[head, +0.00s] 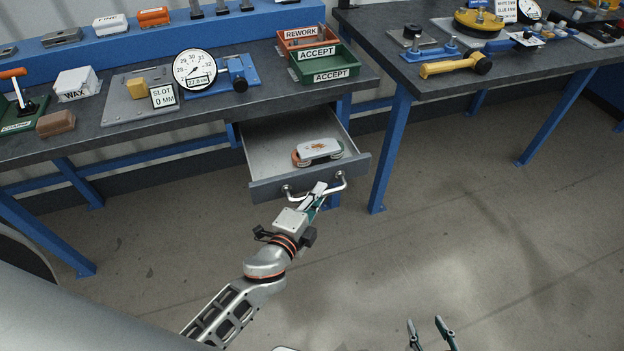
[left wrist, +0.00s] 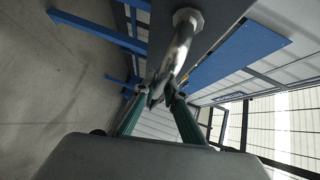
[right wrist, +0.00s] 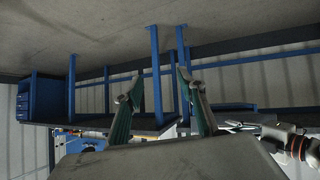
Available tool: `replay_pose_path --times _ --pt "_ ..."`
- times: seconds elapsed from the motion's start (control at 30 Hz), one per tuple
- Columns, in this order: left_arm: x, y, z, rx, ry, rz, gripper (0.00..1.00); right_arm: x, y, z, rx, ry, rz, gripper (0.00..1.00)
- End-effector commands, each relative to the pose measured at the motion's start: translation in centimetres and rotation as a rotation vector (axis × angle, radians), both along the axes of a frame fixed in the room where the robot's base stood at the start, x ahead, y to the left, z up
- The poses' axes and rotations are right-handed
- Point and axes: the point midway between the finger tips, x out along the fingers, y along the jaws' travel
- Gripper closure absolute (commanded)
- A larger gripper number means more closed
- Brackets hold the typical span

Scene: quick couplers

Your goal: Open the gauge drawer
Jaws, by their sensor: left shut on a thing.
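The gauge drawer (head: 262,190) under the left bench stands pulled out, with its inside showing. A white case with an orange-brown end (head: 318,149) lies in it. The drawer's metal bar handle (head: 334,185) runs along the front. My left gripper (head: 316,193) is at the handle's middle, and in the left wrist view its fingers close on the bar (left wrist: 181,48). My right gripper (head: 432,326) is low at the bottom of the head view, away from the drawer. In the right wrist view its fingers (right wrist: 160,90) are apart with nothing between them.
On the left bench (head: 262,100) stand a dial gauge (head: 194,69), a green ACCEPT bin (head: 325,65) and a red REWORK bin (head: 303,37). A second bench (head: 510,62) with yellow and blue fixtures is at the right. The floor before the drawer is clear.

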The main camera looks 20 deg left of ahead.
Motion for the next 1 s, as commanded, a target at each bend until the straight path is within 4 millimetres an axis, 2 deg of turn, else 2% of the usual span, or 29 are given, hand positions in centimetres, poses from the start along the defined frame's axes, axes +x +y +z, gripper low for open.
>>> replay_pose_path --times 0.1,0.3,0.53,0.87,0.9,0.97,1.0 --pt "-2.1 -1.3 -0.4 -0.005 0.005 0.001 1.00 0.2 0.0 -0.5 -0.004 -0.003 0.001 0.60" --pt "-4.1 -2.8 -0.2 -0.003 0.004 0.001 1.00 0.6 -0.1 -0.5 -0.009 -0.010 0.001 0.60" --pt "-5.0 -3.4 0.0 0.000 0.001 0.000 1.00 0.6 -0.3 -0.6 -0.014 -0.012 0.000 0.60" --pt "-5.1 -3.4 0.0 0.000 0.000 0.000 1.00 0.8 -0.3 -0.3 -0.013 -0.018 -0.001 0.60" --pt "-5.1 -3.4 0.0 0.000 0.000 0.000 0.86 0.8 -0.3 -0.3 -0.013 -0.018 -0.001 0.60" --pt "-5.1 -3.4 0.0 0.000 0.000 0.000 0.71 0.8 -0.3 -0.3 -0.013 -0.018 -0.001 0.60" --pt "-5.0 -3.4 0.0 0.000 0.000 0.000 0.71 0.8 -0.3 -0.3 -0.013 -0.018 -0.001 0.60"
